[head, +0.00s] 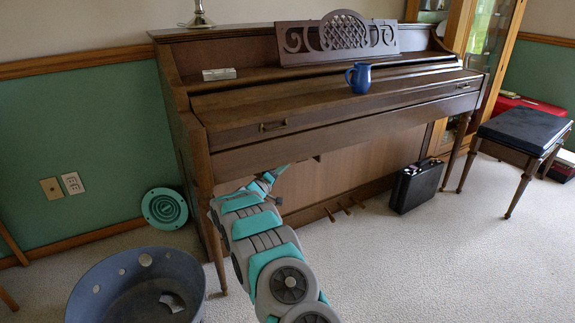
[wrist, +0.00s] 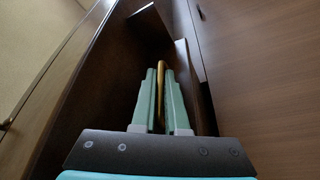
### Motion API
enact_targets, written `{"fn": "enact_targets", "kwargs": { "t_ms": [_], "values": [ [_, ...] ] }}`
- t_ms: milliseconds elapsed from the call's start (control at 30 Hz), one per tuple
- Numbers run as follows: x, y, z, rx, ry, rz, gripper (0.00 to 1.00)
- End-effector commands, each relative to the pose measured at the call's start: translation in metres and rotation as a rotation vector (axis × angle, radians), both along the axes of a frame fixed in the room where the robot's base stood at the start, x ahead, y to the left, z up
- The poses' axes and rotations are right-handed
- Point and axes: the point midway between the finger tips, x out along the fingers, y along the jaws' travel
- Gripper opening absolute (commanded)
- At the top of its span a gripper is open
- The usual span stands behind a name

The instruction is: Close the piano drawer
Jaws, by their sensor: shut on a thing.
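The brown upright piano (head: 340,110) stands against the wall. I cannot make out a separate drawer or how far one is open. My gripper (head: 281,170) is under the left part of the keyboard ledge, in front of the lower panel. In the wrist view my gripper (wrist: 161,72) has its two green fingers closed around a thin golden strip (wrist: 161,95), beside a dark wooden board (wrist: 105,85). What the strip belongs to is hidden.
A black case (head: 417,186) stands below, and a bench (head: 523,130) at right. A grey tub (head: 135,285) is at lower left. Carpet at lower right is clear.

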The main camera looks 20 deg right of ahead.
Motion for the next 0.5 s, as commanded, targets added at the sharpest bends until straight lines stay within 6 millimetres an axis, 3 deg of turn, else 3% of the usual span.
{"fn": "enact_targets", "kwargs": {
  "t_ms": [133,333,500],
  "values": [
    [0.003,0.004,0.0,0.0,0.002,0.011,0.23],
    [0.001,0.007,-0.001,0.0,0.002,0.011,0.23],
    [-0.007,0.027,-0.006,0.001,0.001,0.011,0.23]
  ]
}}
